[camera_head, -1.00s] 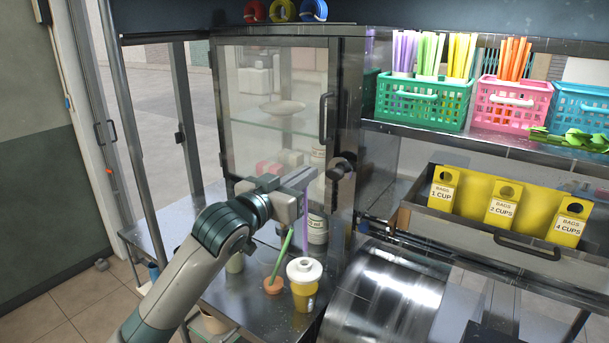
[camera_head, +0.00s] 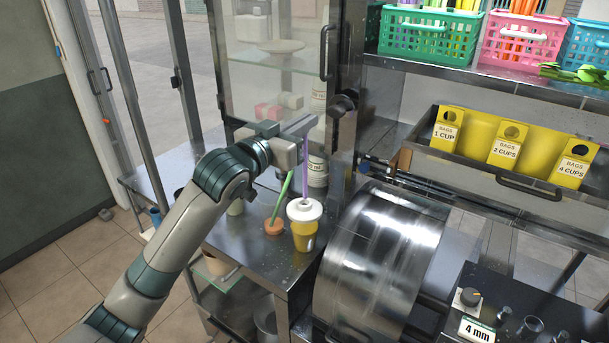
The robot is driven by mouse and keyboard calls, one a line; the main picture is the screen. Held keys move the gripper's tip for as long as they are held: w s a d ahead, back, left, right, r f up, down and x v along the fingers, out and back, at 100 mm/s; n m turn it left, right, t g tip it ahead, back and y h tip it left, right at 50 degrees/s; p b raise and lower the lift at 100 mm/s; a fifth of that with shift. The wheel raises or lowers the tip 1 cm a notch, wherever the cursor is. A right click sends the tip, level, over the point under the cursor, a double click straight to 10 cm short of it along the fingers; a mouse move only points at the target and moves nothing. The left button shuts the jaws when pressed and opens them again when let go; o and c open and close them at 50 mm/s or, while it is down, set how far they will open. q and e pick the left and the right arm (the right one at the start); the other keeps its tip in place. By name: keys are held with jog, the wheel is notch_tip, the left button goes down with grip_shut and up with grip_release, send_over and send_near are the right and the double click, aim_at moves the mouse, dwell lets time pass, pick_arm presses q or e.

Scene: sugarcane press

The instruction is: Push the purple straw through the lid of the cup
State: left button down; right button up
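The cup (camera_head: 304,236) stands upright on the metal counter, yellow below with a white lid (camera_head: 304,209). The purple straw (camera_head: 305,178) hangs nearly vertical above the lid. Its lower end meets the middle of the lid in the picture; I cannot tell whether it touches or has entered it. My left gripper (camera_head: 303,127) is above the cup, its fingers closed around the straw's upper part. My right gripper is not in view.
A small orange-brown pot (camera_head: 273,227) with a green straw (camera_head: 281,197) stands just left of the cup. A glass-door cabinet (camera_head: 278,75) rises behind. A large metal drum (camera_head: 380,258) is close on the right. Baskets (camera_head: 428,36) sit on the upper shelf.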

pick_arm(q)
jog(key=shift+a, duration=0.1)
dwell(0.6)
jog(key=shift+f, duration=0.15)
jog(key=shift+f+b, duration=2.45)
jog(key=shift+f, duration=3.9)
jog(key=shift+f+b, duration=0.45)
jog(key=shift+f, duration=0.65)
